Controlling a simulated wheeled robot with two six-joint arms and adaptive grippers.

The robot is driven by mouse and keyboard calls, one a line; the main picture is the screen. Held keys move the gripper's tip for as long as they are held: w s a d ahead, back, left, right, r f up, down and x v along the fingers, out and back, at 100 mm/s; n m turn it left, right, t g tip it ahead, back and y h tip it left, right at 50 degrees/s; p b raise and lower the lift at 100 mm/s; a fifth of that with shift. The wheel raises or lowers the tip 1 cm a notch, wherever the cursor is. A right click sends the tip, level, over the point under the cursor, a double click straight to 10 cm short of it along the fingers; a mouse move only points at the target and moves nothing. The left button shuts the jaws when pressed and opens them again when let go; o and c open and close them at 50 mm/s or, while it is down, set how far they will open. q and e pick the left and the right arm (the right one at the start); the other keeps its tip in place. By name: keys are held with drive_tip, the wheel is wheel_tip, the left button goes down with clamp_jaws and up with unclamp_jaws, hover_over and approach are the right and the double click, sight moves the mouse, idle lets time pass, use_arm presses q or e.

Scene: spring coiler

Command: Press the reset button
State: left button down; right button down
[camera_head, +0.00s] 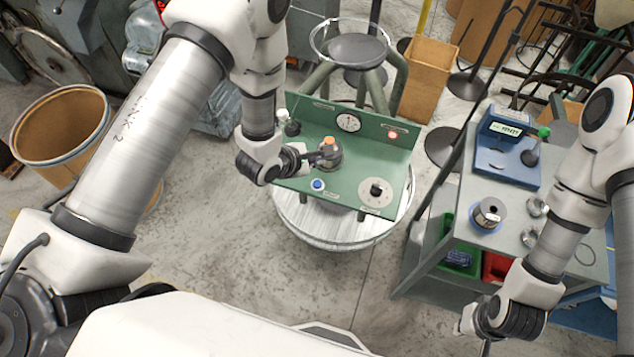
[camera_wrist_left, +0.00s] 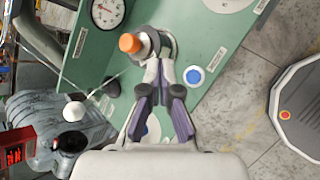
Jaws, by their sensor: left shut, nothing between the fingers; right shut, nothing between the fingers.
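The green coiler panel (camera_head: 345,165) stands on a round white table. A small blue button (camera_head: 318,184) sits on its front part, and it also shows in the left wrist view (camera_wrist_left: 194,76). A grey cylinder with an orange top (camera_head: 329,143) stands behind it. My left gripper (camera_head: 322,157) is shut and empty, with its fingers close to this cylinder; whether they touch cannot be told. The blue button lies just right of the fingers in the wrist view. I cannot read which control is labelled reset. My right gripper (camera_head: 470,322) is shut and empty near the cart.
The panel carries a gauge (camera_head: 349,122), a red-white round light or button (camera_head: 392,135), a dial plate (camera_head: 376,192) and a black lever. A grey cart (camera_head: 470,215) at right holds a blue device (camera_head: 507,150) and a wire spool (camera_head: 489,213). A stool stands behind.

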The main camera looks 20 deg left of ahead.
sight(316, 185)
use_arm(q)
wheel_tip(316, 185, down, 8)
drive_tip(key=b, duration=0.5)
drive_tip(key=shift+r+b, duration=0.25)
drive_tip(key=shift+b, duration=0.15)
drive_tip(key=shift+d+f, duration=0.1)
drive_tip(key=shift+f, duration=0.1)
drive_tip(key=shift+s, duration=0.1)
idle(0.4)
drive_tip(key=shift+f, duration=0.45)
drive_tip(key=shift+f+b, duration=0.35)
drive_tip(key=shift+b, duration=0.05)
idle(0.6)
drive_tip(key=shift+r+p, duration=0.8)
drive_tip(key=shift+r, duration=0.05)
